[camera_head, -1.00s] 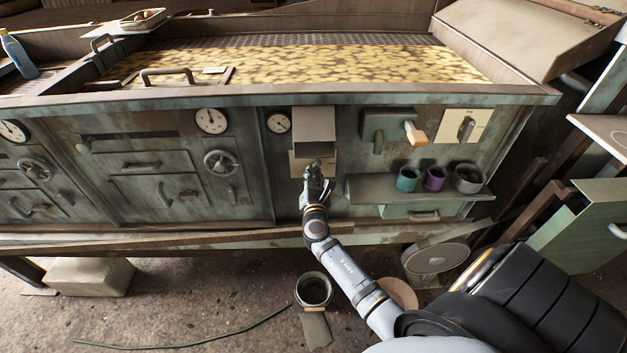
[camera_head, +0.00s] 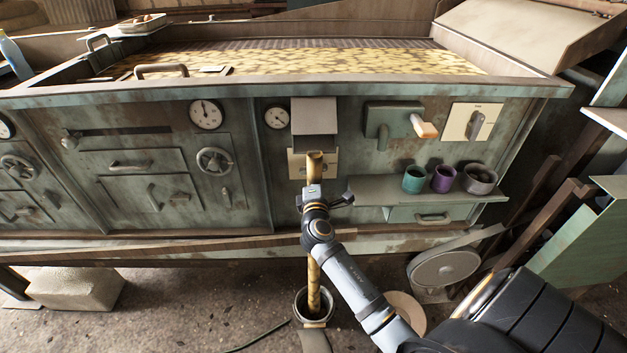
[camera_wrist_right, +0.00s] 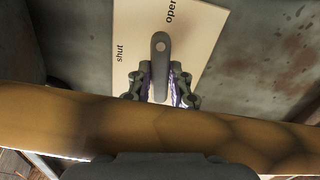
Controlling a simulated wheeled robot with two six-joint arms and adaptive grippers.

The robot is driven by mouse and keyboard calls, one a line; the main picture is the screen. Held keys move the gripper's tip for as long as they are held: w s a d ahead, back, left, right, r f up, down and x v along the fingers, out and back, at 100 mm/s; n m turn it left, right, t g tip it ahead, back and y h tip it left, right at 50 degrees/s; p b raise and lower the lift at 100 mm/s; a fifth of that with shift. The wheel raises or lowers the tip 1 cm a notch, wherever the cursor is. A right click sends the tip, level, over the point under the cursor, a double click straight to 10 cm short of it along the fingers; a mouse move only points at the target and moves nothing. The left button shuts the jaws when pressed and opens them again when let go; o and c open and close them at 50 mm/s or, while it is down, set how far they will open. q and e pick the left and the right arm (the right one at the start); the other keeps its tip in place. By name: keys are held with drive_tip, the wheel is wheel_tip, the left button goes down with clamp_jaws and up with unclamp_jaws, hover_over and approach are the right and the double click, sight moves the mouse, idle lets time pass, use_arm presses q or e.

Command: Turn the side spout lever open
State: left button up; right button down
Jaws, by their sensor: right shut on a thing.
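The side spout lever (camera_wrist_right: 160,62) is a grey handle on a cream plate (camera_wrist_right: 194,28) marked "shut" and "open" in the right wrist view. My right gripper (camera_wrist_right: 160,92) has its two fingers on either side of the lever's end and is shut on it. In the head view my right gripper (camera_head: 322,197) is in front of the spout, and the lever is hidden there. A yellow-brown mottled stream (camera_head: 314,272) runs from below the grey spout box (camera_head: 314,116) down into a bucket (camera_head: 328,308) on the floor. My left gripper is not in view.
To the right, a shelf (camera_head: 372,190) holds a teal cup (camera_head: 413,180), a purple cup (camera_head: 442,180) and a grey pot (camera_head: 480,180). Above it are an orange-ended handle (camera_head: 424,127) and another lever plate (camera_head: 470,122). The stream (camera_wrist_right: 60,120) crosses the right wrist view.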

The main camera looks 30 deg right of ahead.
drive_tip(key=shift+f+m+b, duration=0.1)
drive_tip(key=shift+m+b, duration=0.45)
drive_tip(key=shift+m, duration=0.45)
drive_tip(key=c, duration=1.2)
unclamp_jaws()
drive_tip(key=v, duration=0.7)
drive_tip(key=shift+s+a, duration=0.1)
drive_tip(key=shift+s, duration=0.15)
